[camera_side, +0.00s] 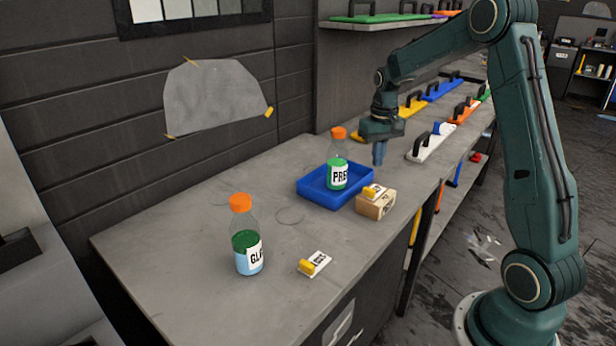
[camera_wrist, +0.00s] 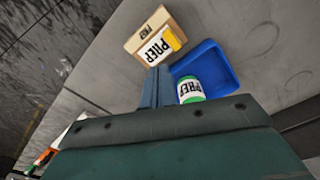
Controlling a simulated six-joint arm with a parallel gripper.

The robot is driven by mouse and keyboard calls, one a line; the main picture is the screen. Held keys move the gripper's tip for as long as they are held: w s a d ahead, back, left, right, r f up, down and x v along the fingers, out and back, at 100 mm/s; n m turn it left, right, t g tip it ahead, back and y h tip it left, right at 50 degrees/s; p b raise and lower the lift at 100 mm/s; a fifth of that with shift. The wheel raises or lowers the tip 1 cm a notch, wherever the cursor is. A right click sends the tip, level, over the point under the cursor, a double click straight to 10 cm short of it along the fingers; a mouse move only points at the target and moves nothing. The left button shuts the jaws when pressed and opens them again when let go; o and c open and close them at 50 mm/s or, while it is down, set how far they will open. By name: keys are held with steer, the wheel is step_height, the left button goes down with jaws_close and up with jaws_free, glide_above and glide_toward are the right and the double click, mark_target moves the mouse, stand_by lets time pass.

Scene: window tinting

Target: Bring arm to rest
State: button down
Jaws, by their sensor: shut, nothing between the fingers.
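My gripper (camera_side: 379,153) is shut and empty, above the bench and just behind the blue tray, to the right of the PREP bottle. Its closed fingers also show in the wrist view (camera_wrist: 154,88). The PREP bottle (camera_side: 337,174), with an orange cap and green band, stands upright in the blue tray (camera_side: 314,193). In the wrist view, the bottle's label (camera_wrist: 190,90) is partly hidden by my gripper body, and the tray's bare floor (camera_wrist: 207,66) shows beside it.
A cardboard box (camera_side: 374,206) with a yellow-handled PREP tag stands beside the tray. A bottle labelled GLA (camera_side: 248,250) and a yellow-handled tag (camera_side: 314,264) stand nearer on the grey bench (camera_side: 180,240). Several handled tools, including a white one (camera_side: 431,146), lie behind.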

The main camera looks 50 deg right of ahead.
steer(key=s+a+r+n+t, duration=0.1)
steer(key=s+a+r, duration=0.3)
steer(key=a+r, duration=0.25)
steer(key=s+a+r+n+t, duration=0.1)
steer(key=s+a+r+n, duration=0.15)
steer(key=a+r, duration=0.4)
steer(key=s+a+n+t, duration=0.2)
steer(key=s+a+t, duration=0.1)
steer(key=s+a, duration=0.8)
steer(key=shift+s+a+f, duration=0.25)
steer(key=shift+s+a, duration=0.1)
steer(key=shift+s, duration=1.9)
